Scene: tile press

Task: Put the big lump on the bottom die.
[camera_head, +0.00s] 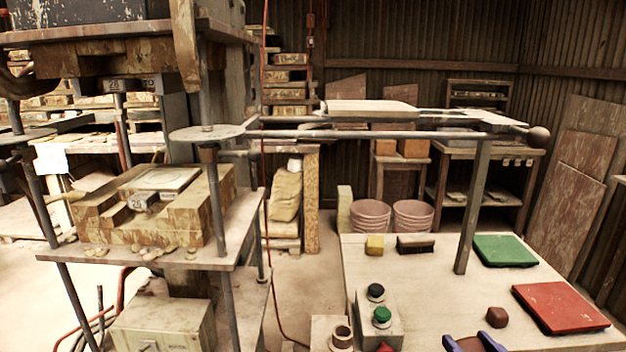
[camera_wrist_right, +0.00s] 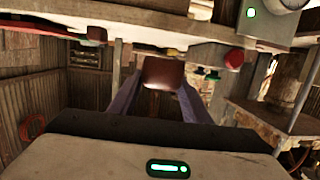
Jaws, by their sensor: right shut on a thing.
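My right gripper (camera_head: 474,343) shows at the bottom edge of the head view, its blue-purple fingers partly cut off. In the right wrist view, its fingers (camera_wrist_right: 158,98) are shut on a dark brown lump (camera_wrist_right: 163,73), taken as the big lump; in the head view only a bit of it shows between the fingers. A smaller-looking brown lump (camera_head: 497,317) lies on the table just beyond the fingers. The bottom die (camera_head: 163,180), a pale plate marked 26, sits on the press at the left, far from the gripper, and its top looks bare. My left gripper is not in view.
The upper die (camera_head: 128,86) hangs above the bottom die with an open gap. Posts (camera_head: 215,200) flank the press. The table (camera_head: 400,270) holds a green tile (camera_head: 504,250), a red tile (camera_head: 560,307) and a button box (camera_head: 380,312). A post (camera_head: 473,210) stands on it.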

